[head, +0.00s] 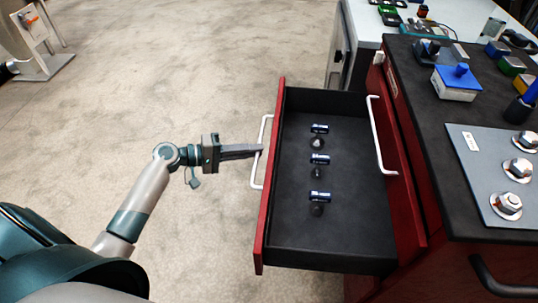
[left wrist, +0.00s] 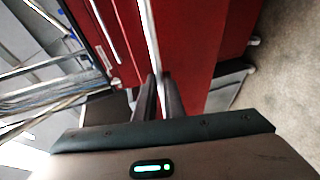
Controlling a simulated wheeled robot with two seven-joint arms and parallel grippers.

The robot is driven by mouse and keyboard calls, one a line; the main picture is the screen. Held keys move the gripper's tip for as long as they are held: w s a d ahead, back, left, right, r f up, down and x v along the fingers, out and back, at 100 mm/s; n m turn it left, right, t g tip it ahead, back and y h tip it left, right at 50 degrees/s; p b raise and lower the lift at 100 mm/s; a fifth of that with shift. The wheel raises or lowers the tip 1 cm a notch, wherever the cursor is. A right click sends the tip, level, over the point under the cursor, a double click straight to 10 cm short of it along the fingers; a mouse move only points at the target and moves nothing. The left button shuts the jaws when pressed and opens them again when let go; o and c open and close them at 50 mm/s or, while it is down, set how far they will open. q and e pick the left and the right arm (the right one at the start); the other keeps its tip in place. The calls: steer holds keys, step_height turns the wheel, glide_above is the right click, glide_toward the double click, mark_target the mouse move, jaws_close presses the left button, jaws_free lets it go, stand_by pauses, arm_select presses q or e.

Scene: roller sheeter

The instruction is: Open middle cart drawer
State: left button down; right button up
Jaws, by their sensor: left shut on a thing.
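The open cart drawer (head: 330,236) is pulled out far from the red cart (head: 410,215). It has a red front, a dark inside and a white bar handle (head: 257,172). My left gripper (head: 258,150) is shut on this handle, with its fingers reaching it from the left. In the left wrist view the fingers (left wrist: 158,95) close on the pale handle bar (left wrist: 151,40) in front of the red drawer front (left wrist: 190,45). Several small dark parts with blue labels (head: 320,160) lie in the drawer. My right gripper is not in view.
Another white handle (head: 381,135) is on the cart face behind the drawer. The cart's dark top holds a blue-lidded box (head: 457,80) and a grey plate (head: 485,175) with large bolts. The concrete floor (head: 200,70) left of the drawer is clear.

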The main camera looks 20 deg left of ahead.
arm_select(q)
steer(key=shift+s+a, duration=0.25)
steer(key=shift+a, duration=0.4)
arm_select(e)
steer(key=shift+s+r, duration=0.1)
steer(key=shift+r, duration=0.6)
arm_select(q)
steer(key=c, duration=1.8)
jaws_free()
steer(key=shift+c, duration=0.2)
